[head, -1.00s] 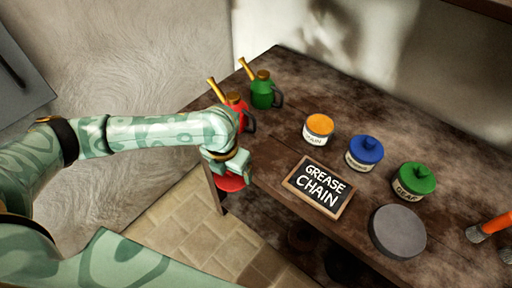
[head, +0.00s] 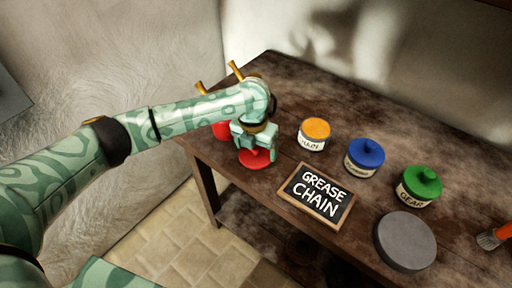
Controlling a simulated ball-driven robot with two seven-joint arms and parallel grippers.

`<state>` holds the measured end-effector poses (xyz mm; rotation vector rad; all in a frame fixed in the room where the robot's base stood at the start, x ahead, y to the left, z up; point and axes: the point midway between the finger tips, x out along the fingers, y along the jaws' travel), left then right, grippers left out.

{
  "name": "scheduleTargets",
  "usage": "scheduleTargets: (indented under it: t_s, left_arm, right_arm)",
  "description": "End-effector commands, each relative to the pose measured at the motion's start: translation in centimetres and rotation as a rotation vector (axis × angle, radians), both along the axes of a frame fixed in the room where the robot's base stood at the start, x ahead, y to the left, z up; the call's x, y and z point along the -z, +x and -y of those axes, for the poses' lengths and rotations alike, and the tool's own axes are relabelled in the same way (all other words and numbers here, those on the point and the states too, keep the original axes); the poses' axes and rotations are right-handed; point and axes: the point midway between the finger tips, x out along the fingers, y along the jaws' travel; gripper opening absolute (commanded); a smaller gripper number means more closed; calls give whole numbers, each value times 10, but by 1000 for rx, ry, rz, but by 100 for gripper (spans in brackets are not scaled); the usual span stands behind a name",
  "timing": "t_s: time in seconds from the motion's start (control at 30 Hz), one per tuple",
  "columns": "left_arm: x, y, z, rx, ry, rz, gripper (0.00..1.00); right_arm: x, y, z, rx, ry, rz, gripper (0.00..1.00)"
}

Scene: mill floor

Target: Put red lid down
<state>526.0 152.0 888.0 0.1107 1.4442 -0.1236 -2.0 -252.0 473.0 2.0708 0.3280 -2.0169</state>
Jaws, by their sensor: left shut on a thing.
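The red lid (head: 254,160) is a flat red disc with a knob, at the left part of the wooden table (head: 345,103). My left gripper (head: 256,152) is above it, shut on its knob. The lid is at or just above the table top; I cannot tell whether it touches. My right gripper is not in view.
A "GREASE CHAIN" board (head: 317,194) lies close to the lid's right. A grey disc (head: 405,240) and a brush (head: 491,238) are farther right. A red oil can (head: 221,130) is partly hidden behind my arm.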

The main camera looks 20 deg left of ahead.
Motion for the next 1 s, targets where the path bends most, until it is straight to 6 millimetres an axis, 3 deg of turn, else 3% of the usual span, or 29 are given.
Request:
scheduleTargets:
  t_s: [0.17, 0.2, 0.23, 0.47, 0.57, 1.0]
  left_arm:
    - [3, 0, 0, -1, -1, 0, 63]
    - [3, 0, 0, -1, -1, 0, 93]
    - [3, 0, 0, 0, -1, 0, 100]
    - [2, 0, 0, 0, 0, 1, 100]
    - [-8, -1, 0, 0, 1, 3, 100]
    - [-104, -12, -2, 0, 0, 3, 100]
  right_arm:
    - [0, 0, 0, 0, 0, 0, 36]
    - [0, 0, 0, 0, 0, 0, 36]
    - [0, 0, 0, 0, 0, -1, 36]
    - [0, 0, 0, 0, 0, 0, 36]
    - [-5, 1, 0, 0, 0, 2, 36]
    - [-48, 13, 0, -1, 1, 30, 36]
